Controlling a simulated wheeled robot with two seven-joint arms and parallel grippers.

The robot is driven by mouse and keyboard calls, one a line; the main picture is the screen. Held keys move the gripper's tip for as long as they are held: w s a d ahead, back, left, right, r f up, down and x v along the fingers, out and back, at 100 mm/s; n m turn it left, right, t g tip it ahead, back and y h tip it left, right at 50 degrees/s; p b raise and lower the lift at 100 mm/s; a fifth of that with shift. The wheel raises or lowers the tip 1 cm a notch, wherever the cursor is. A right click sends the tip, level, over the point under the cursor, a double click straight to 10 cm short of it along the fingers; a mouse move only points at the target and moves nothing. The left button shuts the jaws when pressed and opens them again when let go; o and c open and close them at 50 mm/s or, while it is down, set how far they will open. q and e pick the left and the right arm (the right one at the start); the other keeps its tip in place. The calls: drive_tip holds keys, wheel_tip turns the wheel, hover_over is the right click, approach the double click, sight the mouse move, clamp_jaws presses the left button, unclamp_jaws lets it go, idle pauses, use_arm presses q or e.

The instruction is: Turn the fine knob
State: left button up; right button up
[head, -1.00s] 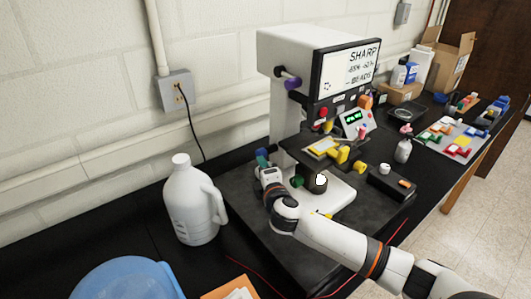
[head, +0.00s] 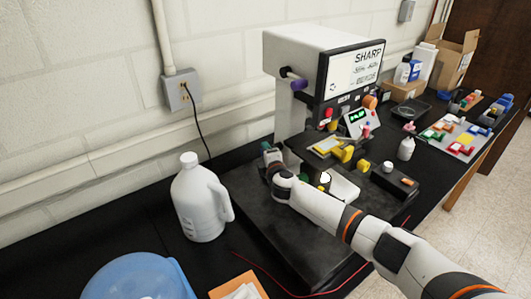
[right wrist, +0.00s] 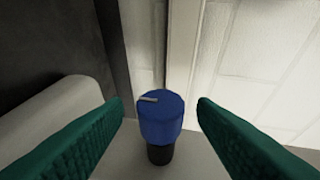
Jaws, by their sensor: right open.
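A blue knob with a pale line mark on its top sits on a dark shaft in the right wrist view (right wrist: 160,118). My right gripper (right wrist: 160,102) is open, with one green ribbed finger on each side of the knob and a gap to both. In the head view my right gripper (head: 270,156) is at the left side of the white instrument (head: 305,50), whose screen (head: 354,70) reads SHARP with smaller text below. The blue knob is hard to make out there, behind the gripper. My left gripper is not in view.
A white jug (head: 201,205) stands left of the instrument's dark base (head: 290,245). A blue bowl (head: 138,278) and an orange item (head: 236,286) lie in front. A white bottle (head: 406,149) and a tray of coloured parts (head: 470,150) are at the right.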

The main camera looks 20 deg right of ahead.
drive_tip(key=shift+x, duration=0.75)
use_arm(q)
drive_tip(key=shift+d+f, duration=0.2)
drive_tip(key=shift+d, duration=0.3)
use_arm(e)
drive_tip(key=shift+w, duration=0.25)
drive_tip(key=shift+f, duration=0.1)
drive_tip(key=c, duration=1)
drive_tip(key=shift+o, duration=0.2)
drive_tip(key=shift+f+b, duration=0.2)
drive_tip(key=shift+b, duration=0.35)
drive_tip(key=m+t+b, duration=0.1)
drive_tip(key=t+b, duration=0.2)
drive_tip(key=b, duration=1.1)
drive_tip(key=shift+a+f, duration=0.1)
drive_tip(key=shift+f, duration=0.05)
drive_tip(key=shift+t+b, duration=0.3)
drive_tip(key=shift+b, duration=0.35)
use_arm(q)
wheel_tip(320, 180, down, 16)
use_arm(e)
drive_tip(key=shift+r, duration=0.3)
